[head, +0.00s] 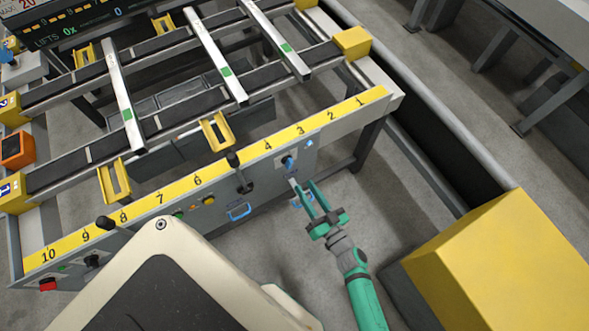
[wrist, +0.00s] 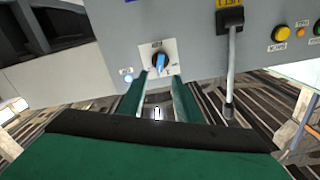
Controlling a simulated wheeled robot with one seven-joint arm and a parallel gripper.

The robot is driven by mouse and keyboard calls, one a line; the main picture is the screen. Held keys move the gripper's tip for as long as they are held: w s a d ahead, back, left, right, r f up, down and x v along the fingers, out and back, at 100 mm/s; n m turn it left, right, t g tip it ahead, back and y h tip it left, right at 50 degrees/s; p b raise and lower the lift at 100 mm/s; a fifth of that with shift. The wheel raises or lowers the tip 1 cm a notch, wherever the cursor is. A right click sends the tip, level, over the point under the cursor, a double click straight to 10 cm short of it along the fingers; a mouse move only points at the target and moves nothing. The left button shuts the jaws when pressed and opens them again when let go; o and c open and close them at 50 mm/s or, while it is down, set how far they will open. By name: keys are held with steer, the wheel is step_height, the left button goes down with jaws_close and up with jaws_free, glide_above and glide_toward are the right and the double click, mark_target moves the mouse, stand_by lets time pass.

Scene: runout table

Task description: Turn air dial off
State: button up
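The air dial (head: 288,161) is a small blue knob on the grey front panel, below the yellow number strip near 3 and 4. In the wrist view the dial (wrist: 160,62) sits on a white plate, with its blue grip nearly upright; its marks are too small to read. My gripper (head: 303,184) is open and empty, with its two green fingers pointing at the panel. In the wrist view the fingertips (wrist: 159,79) stand apart, on either side below the dial, and do not appear to touch it.
A black-knobbed lever (head: 233,160) stands beside the dial; it also shows in the wrist view (wrist: 230,65). A small blue light (wrist: 127,77) is on the dial's other side. Blue handles (head: 238,211) are low on the panel. A yellow box (head: 500,260) stands at right.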

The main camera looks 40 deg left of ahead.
mark_target(290, 166)
steer(key=x, duration=0.8)
steer(key=shift+w+a, duration=0.2)
steer(key=shift+a, duration=0.1)
steer(key=shift+s+a, duration=0.1)
steer(key=shift+s, duration=0.05)
jaws_close()
